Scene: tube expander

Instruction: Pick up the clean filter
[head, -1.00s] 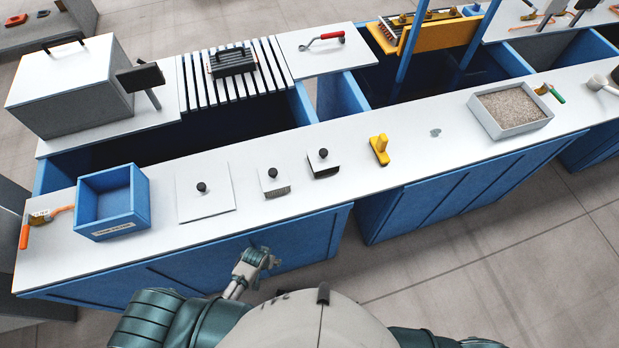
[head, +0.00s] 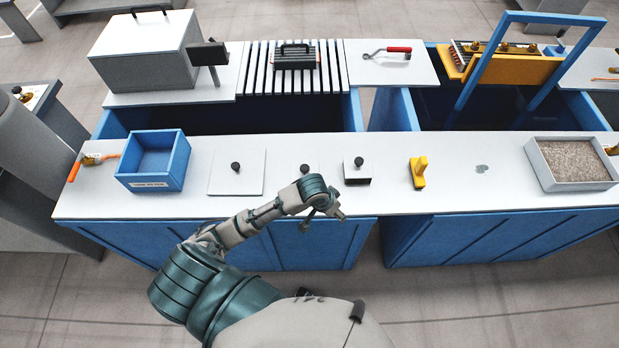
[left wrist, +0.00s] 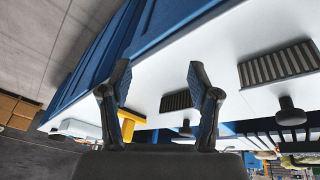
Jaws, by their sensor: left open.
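Two small ribbed blocks with black knobs stand on the white bench top. One block (head: 304,168) is partly hidden by my left arm in the head view; it shows large with grey ribs at right in the left wrist view (left wrist: 280,64). The darker block (head: 357,172) stands to its right in the head view, and is smaller in the left wrist view (left wrist: 176,100). I cannot tell for sure which is the clean filter. My left gripper (head: 325,213) is open and empty near the bench's front edge, apart from both blocks. My right gripper is out of view.
A white plate with a knob (head: 232,184) and a blue bin (head: 128,176) lie to the left. A yellow tool (head: 419,172) and a granule-filled tray (head: 537,162) are to the right. Behind the bench top (head: 450,200) are open blue wells.

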